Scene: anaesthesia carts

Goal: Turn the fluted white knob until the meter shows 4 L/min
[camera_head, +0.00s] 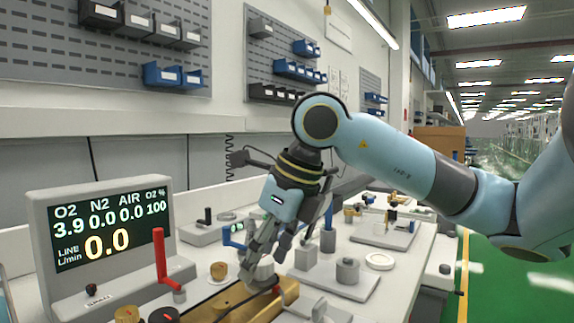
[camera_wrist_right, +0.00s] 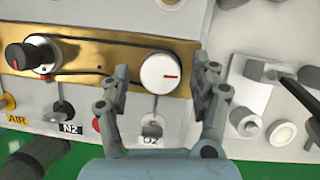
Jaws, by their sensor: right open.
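The meter (camera_head: 105,230) reads O2 3.9, N2 0.0, AIR 0.0, O2 percent 100, and a large LINE L/min 0.0. My left gripper is out of view.
A black knob (camera_wrist_right: 18,56) stands left of the white knob, with N2 and AIR labels below. A red lever (camera_head: 160,258) rises beside the meter. A grey fixture (camera_head: 345,278) with a cylinder and a white ring (camera_head: 379,261) lie right of the gripper. Blue bins (camera_head: 300,70) hang on the wall.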

